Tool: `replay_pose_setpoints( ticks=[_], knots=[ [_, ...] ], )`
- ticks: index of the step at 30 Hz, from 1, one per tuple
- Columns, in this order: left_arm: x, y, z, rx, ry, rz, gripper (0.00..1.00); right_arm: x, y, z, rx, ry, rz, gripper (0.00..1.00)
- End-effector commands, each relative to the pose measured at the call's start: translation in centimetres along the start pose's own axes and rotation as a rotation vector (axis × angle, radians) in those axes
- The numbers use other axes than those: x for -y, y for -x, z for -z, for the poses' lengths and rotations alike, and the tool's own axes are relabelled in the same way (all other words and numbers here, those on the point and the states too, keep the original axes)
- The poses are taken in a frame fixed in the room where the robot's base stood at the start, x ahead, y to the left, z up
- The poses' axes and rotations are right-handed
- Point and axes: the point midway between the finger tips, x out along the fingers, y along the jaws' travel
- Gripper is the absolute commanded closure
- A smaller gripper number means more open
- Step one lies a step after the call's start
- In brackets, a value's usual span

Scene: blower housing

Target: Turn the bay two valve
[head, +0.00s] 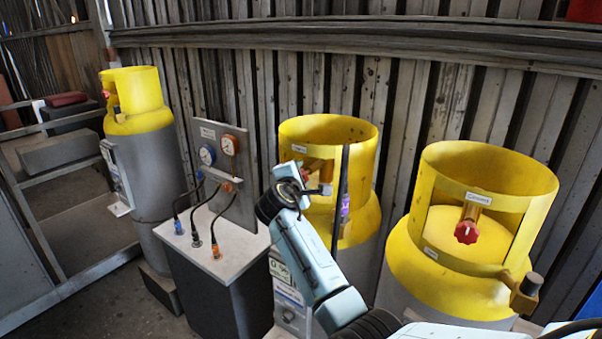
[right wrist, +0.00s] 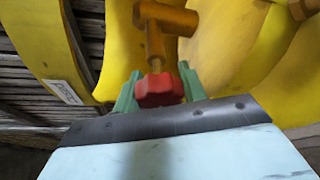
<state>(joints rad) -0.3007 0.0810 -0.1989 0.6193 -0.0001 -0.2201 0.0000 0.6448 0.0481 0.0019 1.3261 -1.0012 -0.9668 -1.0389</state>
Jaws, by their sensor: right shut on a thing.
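The middle yellow-topped cylinder (head: 355,225) stands behind my right arm. Its valve is a brass stem (right wrist: 155,45) with a red knob (right wrist: 158,92), clear in the right wrist view. My right gripper (right wrist: 158,86) is shut on the red knob, with one green finger on each side of it. In the head view my right gripper (head: 312,187) reaches into the opening of the yellow collar. The knob is mostly hidden there by the gripper. My left gripper is not in view.
A right cylinder (head: 450,275) has its own red knob (head: 467,231). Another yellow-topped cylinder (head: 140,120) stands at the left. Between them is a cabinet (head: 225,270) with a gauge panel (head: 222,165) and black hoses. A corrugated wall is close behind.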

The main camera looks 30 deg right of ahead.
Motion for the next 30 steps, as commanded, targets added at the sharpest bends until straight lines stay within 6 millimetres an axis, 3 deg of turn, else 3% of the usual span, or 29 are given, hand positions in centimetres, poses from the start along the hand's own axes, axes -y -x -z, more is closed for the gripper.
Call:
replay_pose_setpoints(
  ticks=[21,22,26,30],
  knots=[
    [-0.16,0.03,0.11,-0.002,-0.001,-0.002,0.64,0.01,-0.02,-0.05,0.002,0.072,0.028,0.81],
    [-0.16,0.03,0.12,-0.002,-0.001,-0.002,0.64,0.01,-0.02,-0.04,0.002,0.072,0.028,0.56],
    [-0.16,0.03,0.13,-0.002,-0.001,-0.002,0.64,0.02,-0.01,-0.04,0.001,0.072,0.028,0.39],
    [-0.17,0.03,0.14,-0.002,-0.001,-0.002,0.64,0.04,-0.01,-0.03,0.001,0.071,0.029,0.37]
  ],
)
